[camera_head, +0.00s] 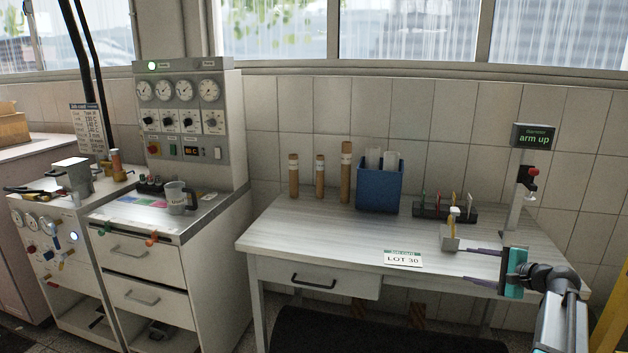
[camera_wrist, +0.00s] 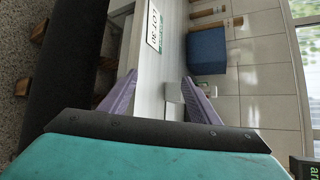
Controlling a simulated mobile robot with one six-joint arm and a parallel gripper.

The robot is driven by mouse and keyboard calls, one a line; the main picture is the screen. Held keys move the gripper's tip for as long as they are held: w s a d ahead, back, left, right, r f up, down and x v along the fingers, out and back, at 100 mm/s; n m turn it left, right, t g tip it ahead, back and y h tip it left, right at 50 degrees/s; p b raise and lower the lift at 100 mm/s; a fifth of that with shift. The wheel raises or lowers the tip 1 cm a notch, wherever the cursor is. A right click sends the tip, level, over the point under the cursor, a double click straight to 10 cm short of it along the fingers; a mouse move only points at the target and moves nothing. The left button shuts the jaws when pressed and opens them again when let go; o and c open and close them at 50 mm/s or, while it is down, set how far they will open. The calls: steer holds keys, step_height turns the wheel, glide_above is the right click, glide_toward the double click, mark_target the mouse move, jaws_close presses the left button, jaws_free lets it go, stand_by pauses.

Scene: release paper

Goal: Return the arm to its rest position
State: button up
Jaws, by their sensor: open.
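My gripper (camera_head: 464,264) is at the right front of the white table (camera_head: 300,235), at the end of my arm coming in from the lower right. Its two purple fingers point left and stand apart, with nothing between them in the head view. In the wrist view my gripper (camera_wrist: 160,76) is also open, and its fingers frame the table top and front edge. A small stand (camera_head: 450,240) is just beyond the fingertips in the head view. A display (camera_head: 535,136) on a post at the table's right reads "arm up".
A blue bin (camera_head: 379,186) with clear tubes stands at the back of the table, beside several brown cylinders (camera_head: 346,172). A dark rack (camera_head: 428,211) sits right of the bin. A "LOT 30" card (camera_head: 402,258) is at the front edge. The table's left middle is clear.

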steer(key=a+f+n+g+y, duration=0.1)
steer(key=a+f+g, duration=0.2)
steer(key=a+f, duration=0.95)
steer(key=s+a+f+n+g+y, duration=0.15)
steer(key=s+a+f+g, duration=0.35)
steer(key=a+f, duration=0.7)
steer(key=s+a+f+n+g+h, duration=0.1)
steer(key=s+a+f+n+g, duration=0.15)
steer(key=s+a+f, duration=0.7)
steer(key=s+a+f+n+g+h, duration=0.1)
steer(key=s+a+f+n+g, duration=0.2)
steer(key=s+f, duration=0.55)
steer(key=s+a+f+n+g+h, duration=0.1)
steer(key=s+a+f+n+g, duration=0.15)
steer(key=s+a+f, duration=0.5)
steer(key=s+d+f+n+g+h, duration=0.1)
steer(key=s+d+f+n+h, duration=0.1)
steer(key=s, duration=0.5)
steer(key=s+d+f+n+g+h, duration=0.1)
steer(key=s+d+f+n+h, duration=0.1)
steer(key=s+d+n, duration=0.3)
steer(key=shift+s+d+h, duration=0.45)
steer(key=shift+s+d, duration=0.7)
steer(key=shift+s, duration=0.1)
